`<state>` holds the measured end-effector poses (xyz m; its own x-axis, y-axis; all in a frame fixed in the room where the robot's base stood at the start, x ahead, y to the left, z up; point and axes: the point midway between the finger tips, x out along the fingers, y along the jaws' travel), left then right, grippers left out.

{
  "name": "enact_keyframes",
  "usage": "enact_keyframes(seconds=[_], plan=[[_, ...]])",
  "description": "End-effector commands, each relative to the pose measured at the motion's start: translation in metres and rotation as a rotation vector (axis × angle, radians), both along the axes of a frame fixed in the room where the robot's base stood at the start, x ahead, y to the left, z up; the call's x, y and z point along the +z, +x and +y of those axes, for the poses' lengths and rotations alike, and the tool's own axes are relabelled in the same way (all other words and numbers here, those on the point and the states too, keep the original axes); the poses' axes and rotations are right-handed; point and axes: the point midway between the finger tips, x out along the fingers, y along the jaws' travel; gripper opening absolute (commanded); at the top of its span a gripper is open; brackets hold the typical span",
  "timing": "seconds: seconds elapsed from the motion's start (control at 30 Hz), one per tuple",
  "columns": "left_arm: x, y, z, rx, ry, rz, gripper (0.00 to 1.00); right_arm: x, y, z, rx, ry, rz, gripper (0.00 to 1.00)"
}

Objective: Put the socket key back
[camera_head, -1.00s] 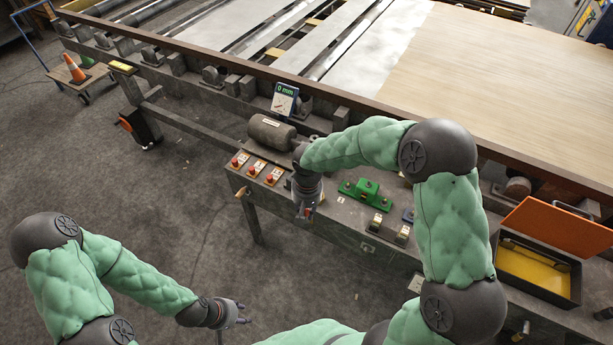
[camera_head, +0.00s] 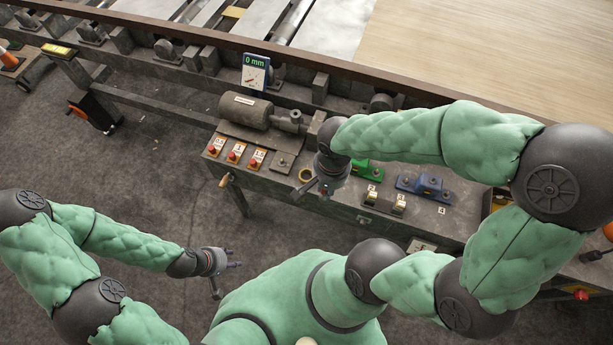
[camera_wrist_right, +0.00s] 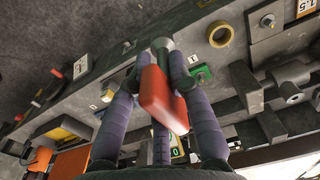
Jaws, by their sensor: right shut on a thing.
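My right gripper (camera_head: 322,188) hangs over the front part of the bench. In the right wrist view its fingers (camera_wrist_right: 154,70) are closed around the socket key (camera_wrist_right: 158,98), which has a red handle and a grey socket end. The key can hardly be made out in the head view. A yellow ring (camera_head: 305,174) lies on the bench just left of my right gripper; it also shows in the right wrist view (camera_wrist_right: 220,33). My left gripper (camera_head: 232,276) is open and empty, over the floor in front of the bench.
The grey bench (camera_head: 262,183) carries a motor (camera_head: 246,111), red buttons (camera_head: 235,153), a green fixture (camera_head: 366,171), a blue fixture (camera_head: 424,187) and small blocks (camera_head: 384,202). A 0 mm display (camera_head: 255,74) stands behind. An orange-lidded box (camera_wrist_right: 75,160) shows in the right wrist view.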

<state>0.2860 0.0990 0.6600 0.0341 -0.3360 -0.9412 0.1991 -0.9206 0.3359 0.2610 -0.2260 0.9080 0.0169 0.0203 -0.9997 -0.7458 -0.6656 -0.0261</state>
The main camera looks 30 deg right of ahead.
Motion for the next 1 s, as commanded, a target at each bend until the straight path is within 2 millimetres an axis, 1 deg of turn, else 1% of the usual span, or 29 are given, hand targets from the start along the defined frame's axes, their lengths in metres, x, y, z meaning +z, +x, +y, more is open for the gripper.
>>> enact_keyframes(seconds=[0.07, 0.17, 0.57, 0.7, 0.83, 1.0], plan=[[-0.001, 0.000, 0.000, 0.000, 0.000, 0.000, 0.40, -0.001, -0.002, -0.001, -0.018, 0.000, -0.001, 0.00], [-0.005, 0.000, 0.000, 0.000, 0.000, 0.000, 0.40, -0.007, 0.007, -0.002, -0.025, 0.001, 0.002, 0.00], [-0.033, 0.000, 0.000, 0.000, 0.000, 0.000, 0.40, -0.044, 0.085, -0.014, -0.023, 0.000, 0.001, 0.00], [-0.044, 0.000, 0.000, 0.000, 0.000, 0.000, 0.40, -0.069, 0.104, -0.017, -0.022, 0.000, 0.003, 0.00], [-0.051, 0.000, 0.000, 0.000, 0.000, 0.000, 0.40, -0.084, 0.118, -0.019, -0.022, 0.000, 0.002, 0.00], [-0.053, 0.000, 0.000, 0.000, 0.000, 0.000, 0.40, -0.090, 0.126, -0.020, -0.022, 0.000, 0.000, 0.00]])
